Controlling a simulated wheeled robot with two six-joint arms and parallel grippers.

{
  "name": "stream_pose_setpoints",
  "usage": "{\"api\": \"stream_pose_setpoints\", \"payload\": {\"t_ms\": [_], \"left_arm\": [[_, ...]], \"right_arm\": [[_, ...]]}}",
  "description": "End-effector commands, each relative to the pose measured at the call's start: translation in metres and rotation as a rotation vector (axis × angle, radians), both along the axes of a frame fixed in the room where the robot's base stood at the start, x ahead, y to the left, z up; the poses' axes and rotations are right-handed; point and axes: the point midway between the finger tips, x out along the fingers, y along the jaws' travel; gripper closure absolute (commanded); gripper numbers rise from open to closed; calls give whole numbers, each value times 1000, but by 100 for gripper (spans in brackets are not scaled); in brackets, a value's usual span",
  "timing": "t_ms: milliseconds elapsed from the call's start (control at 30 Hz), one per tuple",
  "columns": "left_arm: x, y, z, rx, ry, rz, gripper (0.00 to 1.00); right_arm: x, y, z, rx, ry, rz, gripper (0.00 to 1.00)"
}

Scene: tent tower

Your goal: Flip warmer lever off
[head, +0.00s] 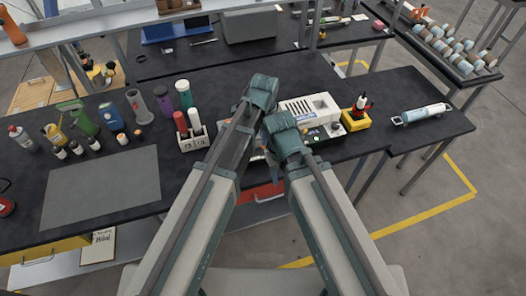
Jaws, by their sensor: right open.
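A white boxy unit with dark slots (310,107) stands on the black bench, right of my grippers. In front of it is a panel with a green light (317,136) and a dark knob (338,128). I cannot tell which part is the warmer lever; my right wrist covers some of this area. My left gripper end (262,92) is over the bench, left of and slightly behind the white unit; its fingers are not clear. My right gripper end (281,128) is open, close to the panel's left side. I cannot tell whether it touches anything.
A white holder with red and white tubes (193,139) stands left of my arms. Bottles (85,118) and a grey mat (102,187) are farther left. A yellow block with a red-black item (357,118) stands right. A light-blue tube (424,113) lies on the right bench.

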Motion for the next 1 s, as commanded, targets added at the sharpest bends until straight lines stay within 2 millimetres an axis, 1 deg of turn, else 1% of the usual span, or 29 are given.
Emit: {"api": "stream_pose_setpoints", "payload": {"t_ms": [33, 200, 333, 500, 767, 800, 967, 1000], "left_arm": [[1, 0, -15, 0, 0, 0, 67], [3, 1, -39, 0, 0, 0, 67], [4, 1, -55, 0, 0, 0, 67], [5, 1, -64, 0, 0, 0, 67], [5, 1, -63, 0, 0, 0, 67], [5, 1, -63, 0, 0, 0, 69], [5, 1, -63, 0, 0, 0, 98], [5, 1, -63, 0, 0, 0, 100]], "right_arm": [[0, 0, -15, 0, 0, 0, 50], [0, 0, -40, 0, 0, -1, 50], [0, 0, -55, 0, 0, -2, 50], [0, 0, -64, 0, 0, -2, 50], [0, 0, -63, 0, 0, -2, 50], [0, 0, -63, 0, 0, -2, 50], [0, 0, -63, 0, 0, -2, 50], [0, 0, -63, 0, 0, -2, 50]]}}
